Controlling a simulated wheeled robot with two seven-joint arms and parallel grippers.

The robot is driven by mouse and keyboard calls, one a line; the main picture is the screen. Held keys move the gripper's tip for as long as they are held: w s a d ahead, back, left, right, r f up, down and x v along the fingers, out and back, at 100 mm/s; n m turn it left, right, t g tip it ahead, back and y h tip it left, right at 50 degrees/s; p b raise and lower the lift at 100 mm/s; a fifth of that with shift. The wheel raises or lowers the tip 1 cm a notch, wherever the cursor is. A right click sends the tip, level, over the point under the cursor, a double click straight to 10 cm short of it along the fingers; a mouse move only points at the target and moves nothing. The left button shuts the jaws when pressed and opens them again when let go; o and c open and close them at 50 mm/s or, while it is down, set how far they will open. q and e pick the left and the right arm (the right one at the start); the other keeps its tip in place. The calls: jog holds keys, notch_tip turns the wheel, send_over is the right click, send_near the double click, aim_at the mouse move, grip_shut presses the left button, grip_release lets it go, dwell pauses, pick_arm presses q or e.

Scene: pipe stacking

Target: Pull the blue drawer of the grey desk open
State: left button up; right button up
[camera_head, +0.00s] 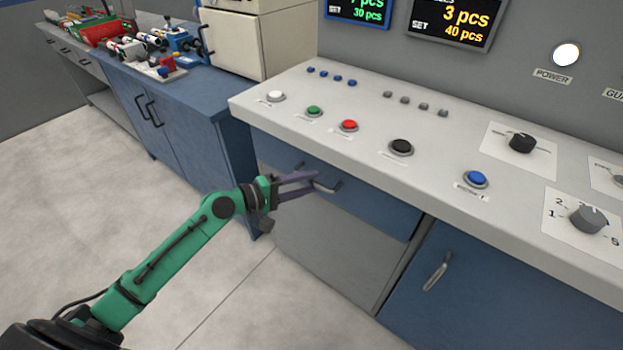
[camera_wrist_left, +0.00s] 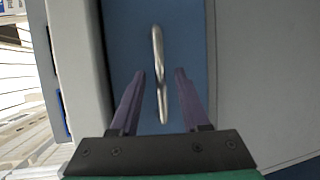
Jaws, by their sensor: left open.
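The blue drawer (camera_head: 375,204) sits under the light top of the grey desk (camera_head: 340,257) and looks shut. Its metal handle (camera_head: 328,186) is partly hidden by my left gripper (camera_head: 317,178). In the left wrist view the handle (camera_wrist_left: 159,75) lies between the two purple fingers of the left gripper (camera_wrist_left: 160,73), against the blue drawer front (camera_wrist_left: 190,40). The left gripper is open, with a gap on each side of the handle. I cannot tell how deep the fingers reach around it. My right gripper is not in view.
The desk top (camera_head: 300,128) overhangs the drawer and carries several buttons and knobs. A blue door with a handle (camera_head: 437,271) is at the lower right. A blue cabinet (camera_head: 190,125) stands to the left. The floor (camera_head: 240,300) in front is clear.

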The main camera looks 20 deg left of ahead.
pick_arm(q)
jog(key=shift+x, duration=0.9)
jog(key=shift+s, duration=0.1)
grip_shut()
dwell(0.6)
